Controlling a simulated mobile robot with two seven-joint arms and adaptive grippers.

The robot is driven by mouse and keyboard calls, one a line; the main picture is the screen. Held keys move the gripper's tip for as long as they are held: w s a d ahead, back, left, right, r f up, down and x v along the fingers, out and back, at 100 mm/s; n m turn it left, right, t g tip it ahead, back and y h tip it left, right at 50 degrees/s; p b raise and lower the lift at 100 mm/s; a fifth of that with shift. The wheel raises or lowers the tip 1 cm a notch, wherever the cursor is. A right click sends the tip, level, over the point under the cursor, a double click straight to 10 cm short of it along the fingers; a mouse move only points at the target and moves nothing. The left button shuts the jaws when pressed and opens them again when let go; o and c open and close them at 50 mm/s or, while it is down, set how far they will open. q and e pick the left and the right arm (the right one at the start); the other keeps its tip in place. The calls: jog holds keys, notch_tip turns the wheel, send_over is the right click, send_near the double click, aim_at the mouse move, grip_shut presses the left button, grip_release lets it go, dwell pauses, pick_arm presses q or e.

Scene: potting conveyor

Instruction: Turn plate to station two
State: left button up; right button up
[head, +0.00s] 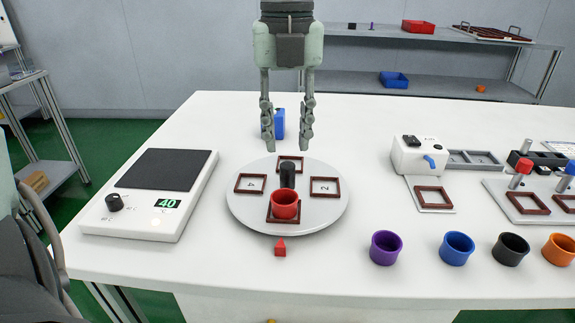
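The round white plate (245,213) lies on the table with square brown frames around a black centre post (288,174). The right frame (325,187) shows a 2 and the left frame (250,183) seems to show a 4. The back frame (290,165) is partly hidden by the post. A red cup (286,207) stands upright on the front frame, facing a red pointer (280,248) on the table. My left gripper (287,143) points down above the plate's back edge, fingers apart and empty, not touching the post. My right gripper is out of view.
A white machine (419,155) stands to the right. Purple (386,248), blue (457,248), black (510,249) and orange (559,249) cups line the front right. A blue object (279,122) is behind my gripper.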

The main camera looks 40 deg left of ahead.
aim_at(287, 165)
pick_arm(q)
notch_tip(287, 165, down, 5)
jog(key=shift+f, duration=0.9)
grip_shut()
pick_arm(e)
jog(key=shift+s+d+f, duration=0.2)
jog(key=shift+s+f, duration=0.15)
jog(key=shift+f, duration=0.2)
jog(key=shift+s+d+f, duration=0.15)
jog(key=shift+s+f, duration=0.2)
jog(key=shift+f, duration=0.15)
